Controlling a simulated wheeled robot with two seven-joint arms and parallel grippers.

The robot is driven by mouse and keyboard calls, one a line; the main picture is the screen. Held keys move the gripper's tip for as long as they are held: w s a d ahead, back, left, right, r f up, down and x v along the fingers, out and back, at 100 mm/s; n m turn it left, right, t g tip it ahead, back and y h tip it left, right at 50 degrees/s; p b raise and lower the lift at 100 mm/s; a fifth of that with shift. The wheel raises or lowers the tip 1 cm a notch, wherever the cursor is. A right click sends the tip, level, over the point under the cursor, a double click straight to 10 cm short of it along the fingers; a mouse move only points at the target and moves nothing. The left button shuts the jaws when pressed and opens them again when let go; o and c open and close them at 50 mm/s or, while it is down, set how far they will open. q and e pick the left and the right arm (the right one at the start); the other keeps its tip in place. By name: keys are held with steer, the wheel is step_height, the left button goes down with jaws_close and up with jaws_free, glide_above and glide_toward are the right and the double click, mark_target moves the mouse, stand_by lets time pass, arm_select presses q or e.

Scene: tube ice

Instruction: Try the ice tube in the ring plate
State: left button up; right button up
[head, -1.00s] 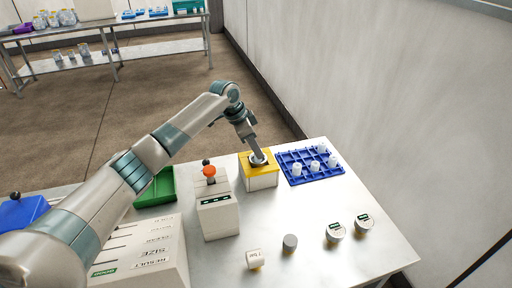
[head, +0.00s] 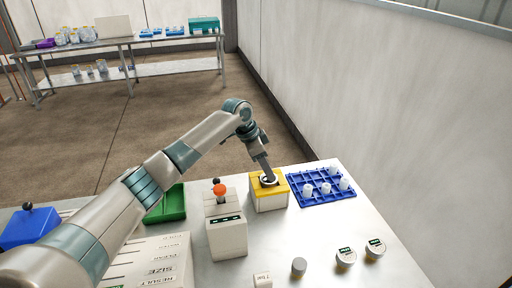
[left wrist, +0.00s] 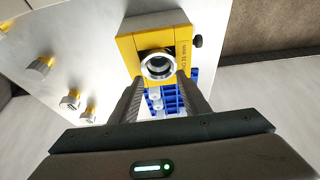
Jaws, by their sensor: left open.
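The ring plate is a yellow top (head: 282,187) on a pale block. It carries a metal ring with a dark opening, and in the left wrist view the ring (left wrist: 146,69) shows clearly. My left gripper (head: 266,178) is over the plate, close to the ring. Its fingers (left wrist: 161,88) are open, one on each side below the ring in the left wrist view. I cannot tell whether a tube is inside the ring. Several white ice tubes (head: 308,190) stand in the blue rack (head: 322,202) to the right of the plate. My right gripper is not in view.
A pale device with an orange knob (head: 219,189) stands left of the plate, beside a green tray (head: 170,205). Round labelled pieces (head: 346,257) and a small grey cylinder (head: 299,267) lie in front. A wall (head: 400,120) rises beyond the right edge.

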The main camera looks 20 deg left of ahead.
arm_select(q)
steer(key=b+v, duration=0.4)
steer(key=v, duration=1.3)
steer(key=shift+b, duration=0.3)
steer(key=shift+a+f, duration=0.1)
steer(key=shift+s, duration=0.1)
